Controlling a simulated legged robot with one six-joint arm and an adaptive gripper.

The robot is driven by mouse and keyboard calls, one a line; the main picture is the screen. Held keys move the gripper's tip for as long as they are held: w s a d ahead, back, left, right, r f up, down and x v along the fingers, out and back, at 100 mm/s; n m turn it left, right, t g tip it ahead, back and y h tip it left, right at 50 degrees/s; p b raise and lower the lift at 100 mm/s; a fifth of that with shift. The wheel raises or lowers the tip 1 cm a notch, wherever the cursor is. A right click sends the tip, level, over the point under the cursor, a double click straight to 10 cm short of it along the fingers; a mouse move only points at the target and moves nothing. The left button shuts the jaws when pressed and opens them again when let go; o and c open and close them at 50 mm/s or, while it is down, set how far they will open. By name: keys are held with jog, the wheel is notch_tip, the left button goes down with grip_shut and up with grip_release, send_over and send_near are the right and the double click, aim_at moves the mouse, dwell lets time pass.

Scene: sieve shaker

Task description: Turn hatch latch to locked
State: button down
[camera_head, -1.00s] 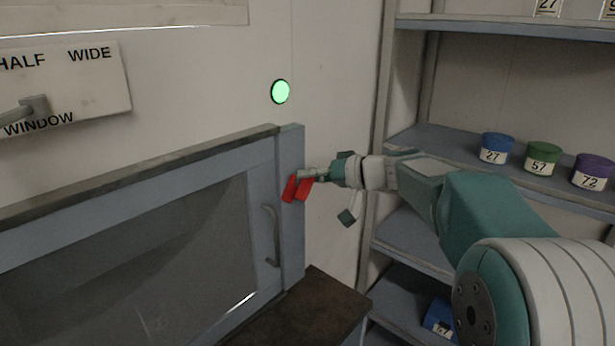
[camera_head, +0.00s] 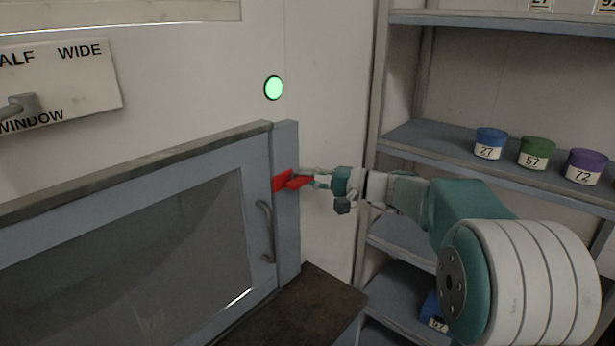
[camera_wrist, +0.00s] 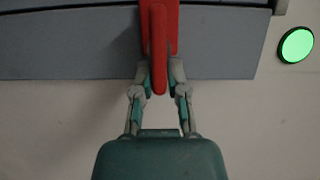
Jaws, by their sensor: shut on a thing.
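The red hatch latch (camera_head: 284,181) sits on the right frame post of the grey hatch (camera_head: 120,215). Its handle sticks out to the right toward my gripper (camera_head: 308,180). In the wrist view the red latch handle (camera_wrist: 159,50) runs down between the two fingers of my gripper (camera_wrist: 160,75), which are shut on it. The latch plate behind lies against the blue-grey frame (camera_wrist: 80,45). The far finger is partly hidden in the head view.
A lit green round light (camera_head: 274,87) is on the wall above the latch. A hatch pull handle (camera_head: 266,230) is below left. A brown-topped stand (camera_head: 312,300) is below. A shelf (camera_head: 440,142) with labelled jars stands right.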

jog(key=shift+a+f+m, duration=0.1)
jog(key=shift+f+m, duration=0.2)
jog(key=shift+f, duration=0.1)
jog(key=c, duration=0.7)
grip_release()
jog(key=shift+s+a+r, duration=0.1)
jog(key=shift+r, duration=0.05)
jog(key=shift+a, duration=0.1)
jog(key=v, duration=1.2)
jog(key=shift+w, duration=0.2)
